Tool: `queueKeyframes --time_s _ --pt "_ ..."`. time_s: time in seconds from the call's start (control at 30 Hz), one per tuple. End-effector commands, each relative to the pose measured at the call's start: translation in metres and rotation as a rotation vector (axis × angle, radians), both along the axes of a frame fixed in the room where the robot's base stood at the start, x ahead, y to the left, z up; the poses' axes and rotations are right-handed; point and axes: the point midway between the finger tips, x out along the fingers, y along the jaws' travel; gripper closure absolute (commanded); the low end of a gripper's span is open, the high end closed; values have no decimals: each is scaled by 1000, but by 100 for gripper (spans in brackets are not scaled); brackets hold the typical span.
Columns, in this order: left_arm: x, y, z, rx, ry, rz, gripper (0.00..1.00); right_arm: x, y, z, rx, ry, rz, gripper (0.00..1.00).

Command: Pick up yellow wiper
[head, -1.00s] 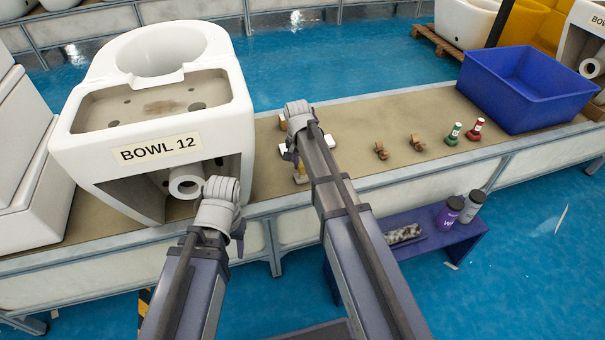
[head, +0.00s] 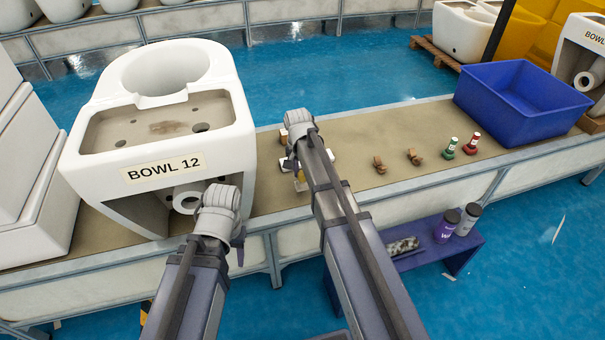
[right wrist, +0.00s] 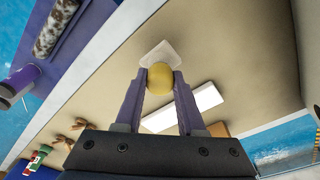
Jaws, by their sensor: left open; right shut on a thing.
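The yellow wiper (right wrist: 160,76) shows in the right wrist view as a rounded yellow end between my right gripper's fingers, with a pale flat part (right wrist: 159,53) beyond it. My right gripper (right wrist: 160,82) is shut on it. In the head view a small yellow bit of the wiper (head: 300,177) shows below my right gripper (head: 297,164), over the conveyor; the arm hides most of it. I cannot tell whether the wiper touches the belt. My left gripper (head: 237,248) is open in front of the bowl, its fingers mostly hidden by the wrist.
A white toilet labelled BOWL 12 (head: 160,172) stands on the conveyor (head: 272,188) at left. Brown pieces (head: 379,164), a green bottle (head: 450,148), a red bottle (head: 471,144) and a blue bin (head: 520,118) are to the right. A purple bench (head: 430,260) stands below.

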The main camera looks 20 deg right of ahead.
Motion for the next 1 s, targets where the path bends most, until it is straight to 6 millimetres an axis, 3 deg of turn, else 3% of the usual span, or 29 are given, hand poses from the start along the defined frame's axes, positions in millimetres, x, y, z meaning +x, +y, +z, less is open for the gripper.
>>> queueKeyframes --time_s 0.03,0.33,0.77,0.8,1.0 --pt "0 0 16 -1 0 1 50 0 0 16 0 0 0 100" --pt "0 -1 59 -5 2 1 50 0 0 59 0 0 0 100" --pt "0 -1 66 -5 2 1 50 0 0 66 0 0 0 100" --pt "0 -1 66 -5 2 1 50 0 0 66 0 0 0 65" --pt "0 -1 66 -5 2 1 50 0 0 66 0 0 0 88"
